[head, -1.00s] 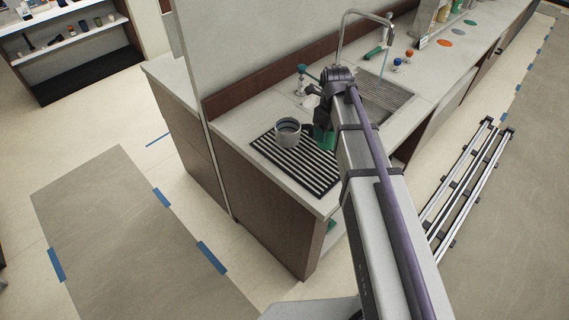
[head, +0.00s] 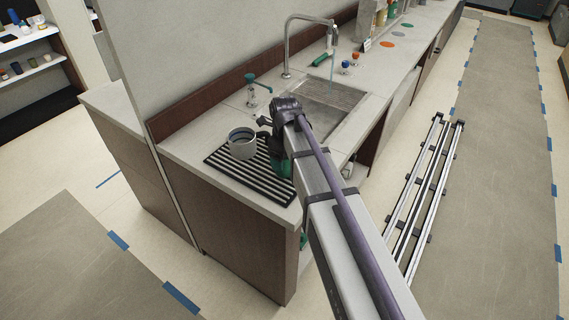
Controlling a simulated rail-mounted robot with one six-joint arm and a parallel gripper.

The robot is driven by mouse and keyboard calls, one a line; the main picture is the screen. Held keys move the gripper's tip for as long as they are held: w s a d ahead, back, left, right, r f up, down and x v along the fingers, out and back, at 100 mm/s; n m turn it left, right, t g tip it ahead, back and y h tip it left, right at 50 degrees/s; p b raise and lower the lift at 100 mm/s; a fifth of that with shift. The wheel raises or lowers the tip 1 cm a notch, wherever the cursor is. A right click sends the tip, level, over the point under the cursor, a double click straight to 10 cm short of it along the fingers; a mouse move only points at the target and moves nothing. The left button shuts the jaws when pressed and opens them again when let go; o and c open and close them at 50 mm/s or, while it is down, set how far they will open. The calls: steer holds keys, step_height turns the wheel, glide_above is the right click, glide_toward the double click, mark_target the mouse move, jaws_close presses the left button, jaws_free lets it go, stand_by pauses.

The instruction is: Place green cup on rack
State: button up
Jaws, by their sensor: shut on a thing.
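The green cup (head: 281,168) shows as a green patch beside my arm, at the right side of the rack; my arm hides much of it. My gripper (head: 267,130) is shut on the green cup. The rack (head: 222,168) is a black slatted mat lying on the near end of the counter. I cannot tell whether the green cup touches the rack.
A grey cup (head: 242,143) stands upright on the rack, left of my gripper. Behind are a green-topped dispenser (head: 252,88), a tall faucet (head: 288,50) and a sink (head: 325,108). The rack's near-left part is bare.

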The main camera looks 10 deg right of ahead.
steer(key=o, duration=0.9)
step_height(320, 180, up, 12)
steer(key=r+p, duration=0.1)
steer(key=p, duration=1.1)
steer(key=s+n, duration=0.5)
steer(key=n, duration=0.4)
steer(key=s+f+n, duration=0.1)
steer(key=s+n, duration=0.5)
steer(key=n, duration=0.3)
steer(key=s+n, duration=0.6)
steer(key=n, duration=0.3)
steer(key=shift+s+f+n+b, duration=0.2)
steer(key=shift+f+n+b, duration=0.1)
steer(key=shift+b, duration=0.1)
